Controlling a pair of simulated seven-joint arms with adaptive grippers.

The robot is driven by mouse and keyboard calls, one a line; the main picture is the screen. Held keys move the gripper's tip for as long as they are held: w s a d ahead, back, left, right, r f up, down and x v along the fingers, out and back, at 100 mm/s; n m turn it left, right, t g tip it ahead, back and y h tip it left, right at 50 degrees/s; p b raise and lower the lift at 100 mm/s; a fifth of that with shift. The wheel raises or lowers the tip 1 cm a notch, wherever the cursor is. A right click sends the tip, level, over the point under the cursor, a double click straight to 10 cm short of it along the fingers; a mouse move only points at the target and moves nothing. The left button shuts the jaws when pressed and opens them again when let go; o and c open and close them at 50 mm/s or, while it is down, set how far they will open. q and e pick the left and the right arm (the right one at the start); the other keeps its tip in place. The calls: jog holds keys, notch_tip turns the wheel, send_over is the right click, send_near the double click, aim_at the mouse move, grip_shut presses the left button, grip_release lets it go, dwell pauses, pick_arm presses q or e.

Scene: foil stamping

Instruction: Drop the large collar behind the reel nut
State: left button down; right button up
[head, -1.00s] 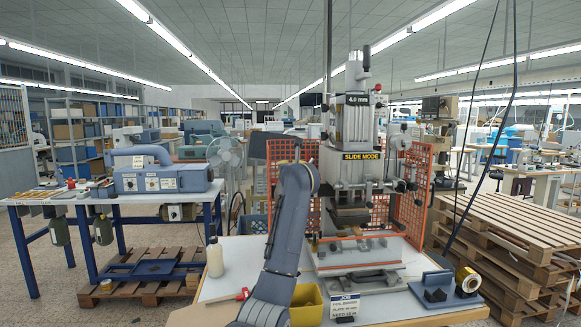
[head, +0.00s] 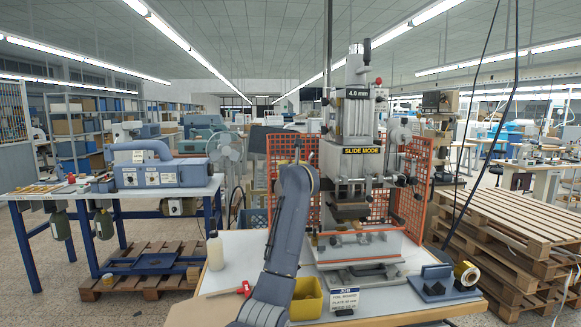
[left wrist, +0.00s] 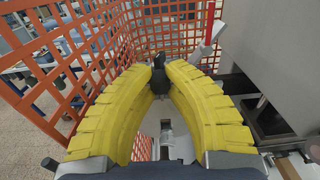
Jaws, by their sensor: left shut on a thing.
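My left gripper (left wrist: 159,84) has yellow ribbed fingers that curve in and meet at their tips in the left wrist view. They are shut on a small black piece (left wrist: 159,76), which I take to be the large collar; the fingers hide much of it. My right gripper is not in view.
The foil press (head: 357,130) stands on the white table, with an orange mesh guard (head: 415,175) around it. The mesh (left wrist: 30,75) is close beside my left gripper. A yellow bin (head: 306,300), a job sign (head: 345,301), a bottle (head: 215,251) and a blue stand (head: 437,286) with a gold roll (head: 466,273) surround it.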

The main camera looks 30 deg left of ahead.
pick_arm(q)
jog(key=shift+f, duration=1.15)
jog(key=c, duration=1.4)
grip_release()
jog(key=shift+o, duration=0.2)
jog(key=v, duration=1.2)
